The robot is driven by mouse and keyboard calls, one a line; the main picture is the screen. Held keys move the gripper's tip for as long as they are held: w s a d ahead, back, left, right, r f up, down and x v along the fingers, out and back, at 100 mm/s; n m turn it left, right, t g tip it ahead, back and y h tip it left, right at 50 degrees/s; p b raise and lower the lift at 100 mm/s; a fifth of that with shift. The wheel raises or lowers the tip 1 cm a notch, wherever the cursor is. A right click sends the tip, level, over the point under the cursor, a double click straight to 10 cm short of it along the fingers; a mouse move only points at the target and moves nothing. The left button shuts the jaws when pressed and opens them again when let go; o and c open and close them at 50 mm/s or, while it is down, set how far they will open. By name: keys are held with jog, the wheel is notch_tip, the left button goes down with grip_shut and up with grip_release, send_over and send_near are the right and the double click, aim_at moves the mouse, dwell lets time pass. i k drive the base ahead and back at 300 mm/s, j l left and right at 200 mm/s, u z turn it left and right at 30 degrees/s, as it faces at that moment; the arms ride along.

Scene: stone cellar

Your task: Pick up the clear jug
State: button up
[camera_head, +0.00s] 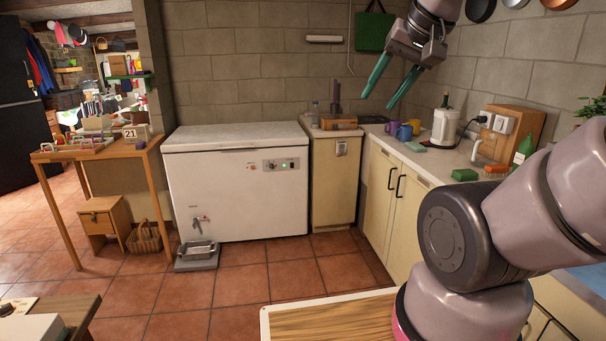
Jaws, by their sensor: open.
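My gripper (377,102) is raised at the upper right of centre, in front of the back wall. Its two teal fingers are spread and point down to the left, with nothing between them. A small clear vessel (315,112) stands on the corner cabinet left of the gripper. It may be the clear jug, but it is too small to tell. A white jug-like appliance (446,127) stands on the right counter and is not clear. The gripper appears apart from all of these.
The right counter (462,160) holds mugs (404,132), a green sponge (464,175) and a green bottle (523,149). A white chest freezer (237,185) stands by the back wall. A wooden table (150,146) is at left. The tiled floor between is mostly clear.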

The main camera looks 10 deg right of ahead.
aim_at(486, 144)
jog(key=i+j+z, duration=0.1)
jog(key=i+z, duration=0.15)
jog(key=i, duration=0.35)
jog(key=i+j+z, duration=0.15)
jog(key=i+z, duration=0.15)
jog(key=i, duration=0.25)
jog(key=i+z, duration=0.4)
jog(key=i+j+z, duration=0.2)
jog(key=z, duration=0.25)
jog(key=i+j+z, duration=0.25)
jog(key=z, duration=0.15)
jog(key=i+j+z, duration=0.3)
jog(key=z, duration=0.15)
